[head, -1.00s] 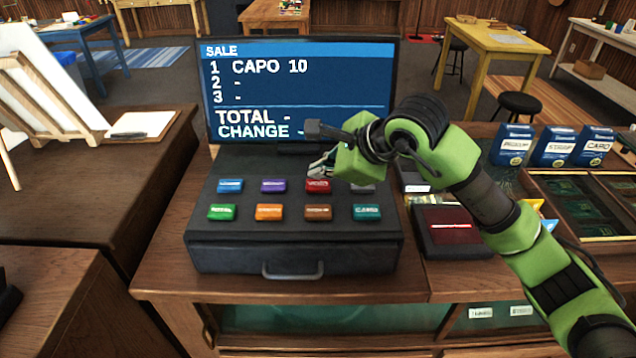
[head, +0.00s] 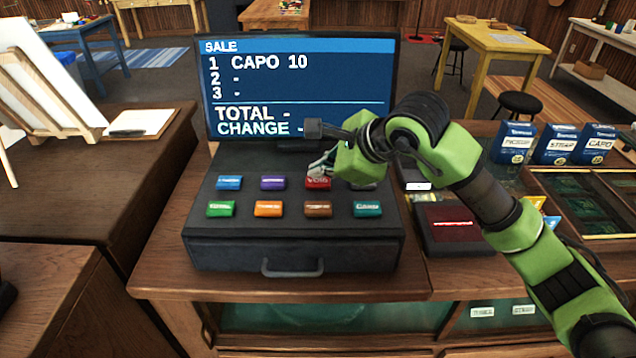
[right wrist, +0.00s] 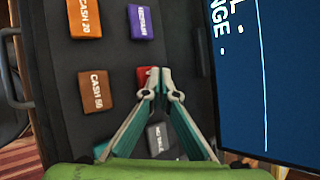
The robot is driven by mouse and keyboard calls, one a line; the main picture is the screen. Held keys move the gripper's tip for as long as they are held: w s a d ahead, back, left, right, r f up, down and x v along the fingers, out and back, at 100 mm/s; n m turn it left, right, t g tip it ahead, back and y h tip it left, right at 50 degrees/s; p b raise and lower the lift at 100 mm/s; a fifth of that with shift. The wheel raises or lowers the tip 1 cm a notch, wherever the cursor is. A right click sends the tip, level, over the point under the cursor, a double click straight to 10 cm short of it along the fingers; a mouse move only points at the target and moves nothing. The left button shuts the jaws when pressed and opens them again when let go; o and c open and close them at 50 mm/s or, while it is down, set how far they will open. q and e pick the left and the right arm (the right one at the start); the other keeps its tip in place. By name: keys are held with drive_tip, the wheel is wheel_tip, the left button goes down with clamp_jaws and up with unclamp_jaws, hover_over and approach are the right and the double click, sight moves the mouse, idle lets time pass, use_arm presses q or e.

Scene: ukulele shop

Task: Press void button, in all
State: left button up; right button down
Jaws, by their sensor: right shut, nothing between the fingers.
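The red void button (head: 318,182) is in the back row of the black register (head: 292,238). My right gripper (head: 322,170) is shut and empty, with its fingertips at the back part of the red button. In the right wrist view the closed fingertips (right wrist: 155,82) overlap the red button (right wrist: 143,75), hiding much of it; I cannot tell whether they touch. The register screen (head: 300,85) reads SALE, line 1 CAPO 10, with lines 2 and 3, TOTAL and CHANGE showing dashes. My left gripper is not in view.
Near the red button are a purple button (head: 273,184), a brown button (head: 318,209) and a grey button (right wrist: 158,138) partly hidden by my gripper. A card reader (head: 452,230) and boxes (head: 512,144) stand to the right on the counter.

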sight(321, 182)
drive_tip(key=shift+f+b, duration=0.55)
idle(0.9)
drive_tip(key=shift+r, duration=0.2)
drive_tip(key=shift+r+p, duration=0.3)
drive_tip(key=shift+r, duration=0.45)
drive_tip(key=shift+r, duration=0.1)
drive_tip(key=shift+r+p, duration=1.1)
drive_tip(key=shift+r, duration=1.35)
drive_tip(key=shift+f, duration=0.15)
